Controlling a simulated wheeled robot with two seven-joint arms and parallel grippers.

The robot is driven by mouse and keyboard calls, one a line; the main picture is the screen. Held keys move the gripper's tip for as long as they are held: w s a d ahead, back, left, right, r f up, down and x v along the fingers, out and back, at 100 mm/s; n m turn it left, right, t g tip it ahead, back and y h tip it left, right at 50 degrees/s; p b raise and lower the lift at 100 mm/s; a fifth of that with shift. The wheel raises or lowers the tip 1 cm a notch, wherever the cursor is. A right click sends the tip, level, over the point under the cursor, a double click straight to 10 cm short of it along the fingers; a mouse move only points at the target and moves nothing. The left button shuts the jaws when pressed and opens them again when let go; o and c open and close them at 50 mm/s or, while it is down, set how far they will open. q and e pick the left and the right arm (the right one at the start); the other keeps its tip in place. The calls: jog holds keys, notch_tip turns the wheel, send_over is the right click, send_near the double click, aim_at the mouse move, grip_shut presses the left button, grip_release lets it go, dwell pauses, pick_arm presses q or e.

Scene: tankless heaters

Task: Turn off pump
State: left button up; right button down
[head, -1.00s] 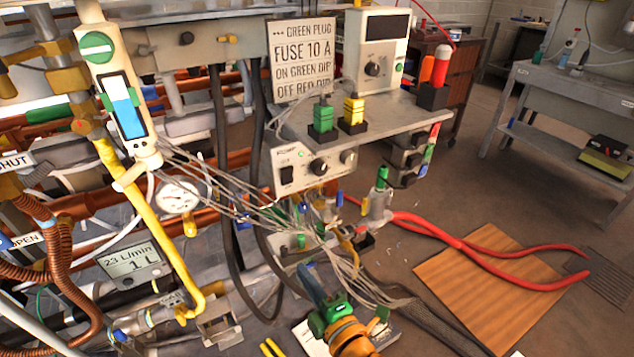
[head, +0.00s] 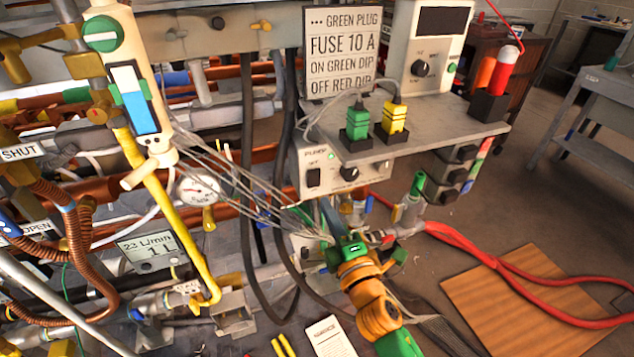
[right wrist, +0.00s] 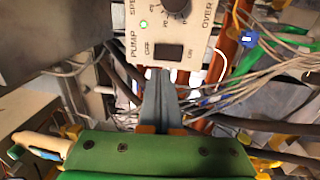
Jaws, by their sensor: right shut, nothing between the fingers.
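The pump box (head: 343,176) is a pale panel under the grey shelf, with a black rocker switch (head: 313,178), a dark knob (head: 349,173) and a lit green lamp (head: 331,156). In the right wrist view the rocker switch (right wrist: 169,51) sits between the OFF and ON marks, and the lamp (right wrist: 143,24) glows green. My right gripper (head: 331,213) is shut and empty, just below the box in the head view. In the right wrist view its grey fingertips (right wrist: 163,74) are close to the switch's lower edge; I cannot tell if they touch. My left gripper is not in view.
Grey wires (head: 245,185) run close to the box's left side and below it. Green and yellow plugs (head: 358,124) stand on the shelf (head: 445,118) above. A sign (head: 343,52) stands behind. A red cable (head: 465,238) lies at right. Pipes and gauges fill the left.

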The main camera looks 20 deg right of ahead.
aim_at(312, 176)
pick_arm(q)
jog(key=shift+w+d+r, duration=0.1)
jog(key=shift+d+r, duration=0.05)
pick_arm(e)
jog(key=w, duration=0.7)
jog(key=shift+a+r, duration=0.1)
jog(key=shift+r, duration=0.25)
jog(key=shift+s, duration=0.1)
